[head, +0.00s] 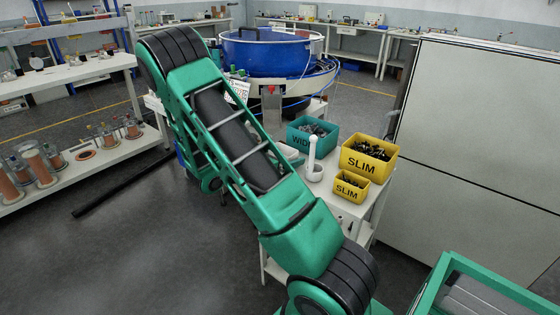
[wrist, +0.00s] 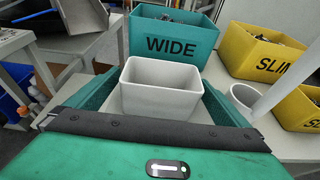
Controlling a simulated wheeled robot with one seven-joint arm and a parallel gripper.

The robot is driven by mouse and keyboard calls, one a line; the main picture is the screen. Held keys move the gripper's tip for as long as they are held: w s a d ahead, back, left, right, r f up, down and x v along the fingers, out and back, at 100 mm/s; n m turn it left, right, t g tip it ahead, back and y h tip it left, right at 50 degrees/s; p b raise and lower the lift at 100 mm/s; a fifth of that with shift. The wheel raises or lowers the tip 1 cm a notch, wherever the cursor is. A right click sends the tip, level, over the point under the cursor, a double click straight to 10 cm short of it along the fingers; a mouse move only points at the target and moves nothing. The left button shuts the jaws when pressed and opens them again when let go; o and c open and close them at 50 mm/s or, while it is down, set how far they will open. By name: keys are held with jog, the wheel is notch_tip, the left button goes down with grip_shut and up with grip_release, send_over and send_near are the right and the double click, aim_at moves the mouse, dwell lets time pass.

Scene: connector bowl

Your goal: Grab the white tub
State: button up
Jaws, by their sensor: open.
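The white tub (wrist: 160,98) is a small, open-topped, rectangular container with an empty-looking inside, in the middle of the wrist view. My gripper (wrist: 163,78) is open, with one green finger on each side of the tub. I cannot tell whether either finger touches it. The tub's lower part is hidden behind my gripper's dark front bar.
A teal WIDE bin (head: 312,136) stands just beyond the tub. A large yellow SLIM bin (head: 369,158), a small yellow SLIM bin (head: 350,188) and a white cup with a tall stem (head: 314,172) stand to the right on the white table (head: 377,190). A blue bowl feeder (head: 268,55) is behind.

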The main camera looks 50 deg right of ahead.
jog(key=c, duration=1.2)
jog(key=shift+o, duration=0.2)
